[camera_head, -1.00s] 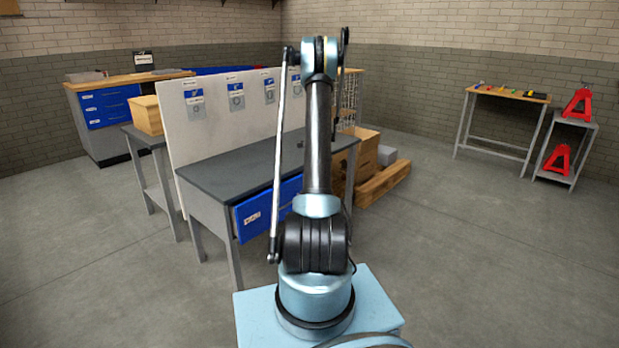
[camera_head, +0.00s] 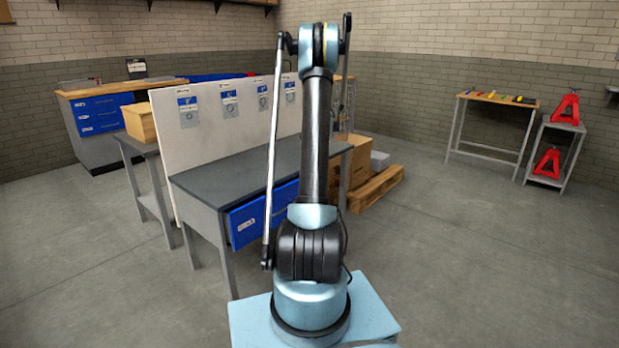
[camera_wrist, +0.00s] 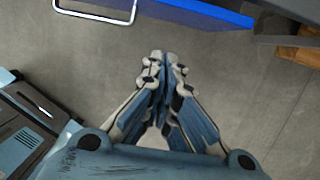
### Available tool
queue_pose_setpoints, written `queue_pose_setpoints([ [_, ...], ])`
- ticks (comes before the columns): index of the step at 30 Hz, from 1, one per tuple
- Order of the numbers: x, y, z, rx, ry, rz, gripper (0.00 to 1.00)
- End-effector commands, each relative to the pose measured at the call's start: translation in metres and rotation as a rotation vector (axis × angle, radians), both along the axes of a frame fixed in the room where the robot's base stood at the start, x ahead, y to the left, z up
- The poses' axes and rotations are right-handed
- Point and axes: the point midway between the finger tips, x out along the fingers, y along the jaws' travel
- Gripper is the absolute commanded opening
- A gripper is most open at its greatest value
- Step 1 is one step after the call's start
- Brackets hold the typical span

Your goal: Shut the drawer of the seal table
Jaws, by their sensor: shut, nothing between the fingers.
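The seal table (camera_head: 225,172) is the grey table left of my arm in the head view, in front of a white panel. Its blue drawer (camera_head: 246,222) stands out from under the top, so it is partly open; my arm hides part of its front. In the wrist view the blue drawer (camera_wrist: 200,12) crosses the top edge, with a metal loop handle (camera_wrist: 95,17) at upper left. My gripper (camera_wrist: 164,56) is shut and empty, over bare floor in that view, apart from the drawer and handle. The head view does not show the gripper.
A wooden pallet (camera_head: 376,190) with cardboard boxes lies beyond the table's right side. A tool bench (camera_head: 497,98) and red jack stands (camera_head: 566,108) are by the right wall. A blue-drawer cabinet (camera_head: 100,112) is at back left. The floor at right is clear.

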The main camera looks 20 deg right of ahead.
Motion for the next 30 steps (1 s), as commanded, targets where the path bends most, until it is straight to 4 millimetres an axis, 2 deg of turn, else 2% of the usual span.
queue_pose_setpoints([
  [1, -0.001, -0.001, 0.004, 0.0, 0.0, 0.0, 0.0],
  [2, -0.001, -0.001, 0.005, 0.0, 0.0, 0.0, 0.04],
  [5, -0.003, 0.001, 0.008, -0.005, -0.002, 0.019, 0.27],
  [6, -0.003, 0.004, 0.009, -0.01, -0.005, 0.043, 0.3],
  [11, -0.01, 0.024, 0.009, -0.056, -0.025, 0.254, 0.3],
  [24, -0.043, 0.101, 0.01, -0.237, -0.107, 1.131, 0.3],
  [30, -0.056, 0.124, 0.009, -0.292, -0.136, 1.423, 0.3],
])
